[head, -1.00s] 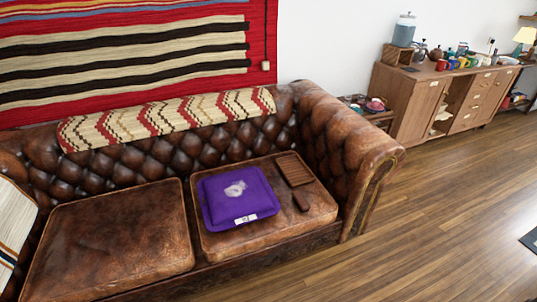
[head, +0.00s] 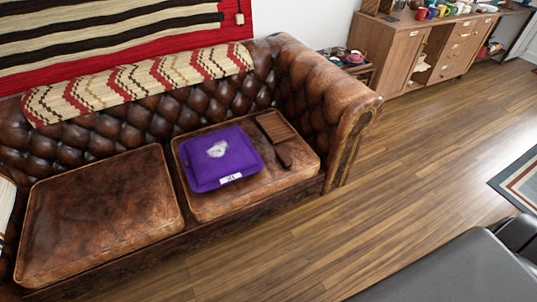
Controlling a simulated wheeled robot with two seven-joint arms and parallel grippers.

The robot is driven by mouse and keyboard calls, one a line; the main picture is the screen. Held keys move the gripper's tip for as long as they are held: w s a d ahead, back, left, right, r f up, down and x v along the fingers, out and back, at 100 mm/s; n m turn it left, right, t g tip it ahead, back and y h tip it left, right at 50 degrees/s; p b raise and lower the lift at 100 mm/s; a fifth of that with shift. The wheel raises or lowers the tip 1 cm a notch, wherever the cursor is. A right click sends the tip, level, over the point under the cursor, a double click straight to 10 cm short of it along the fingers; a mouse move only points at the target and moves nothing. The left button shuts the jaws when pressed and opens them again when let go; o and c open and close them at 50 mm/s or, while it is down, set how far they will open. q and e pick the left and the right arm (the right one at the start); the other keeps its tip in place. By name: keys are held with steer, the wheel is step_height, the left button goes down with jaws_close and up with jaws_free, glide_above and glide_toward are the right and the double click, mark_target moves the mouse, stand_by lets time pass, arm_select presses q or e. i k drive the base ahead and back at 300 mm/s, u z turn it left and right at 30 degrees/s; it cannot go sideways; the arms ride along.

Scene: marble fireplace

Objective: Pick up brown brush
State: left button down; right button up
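A brown brush (head: 275,128) lies on the right seat cushion (head: 245,200) of a brown leather sofa. It has a wide ridged head toward the sofa back and a short handle toward the front edge. Neither of my grippers is in view. A dark grey part of my own body shows at the lower right corner.
The left seat cushion (head: 100,215) is bare. The sofa's rolled right arm (head: 335,95) rises beside the brush. Open wooden floor (head: 400,160) lies right of the sofa. A wooden cabinet (head: 395,60) and a patterned rug (head: 518,178) are farther right.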

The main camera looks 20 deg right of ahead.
mark_target(284, 159)
steer(key=z, duration=2.1)
steer(key=i, duration=0.9)
steer(key=u, duration=2.9)
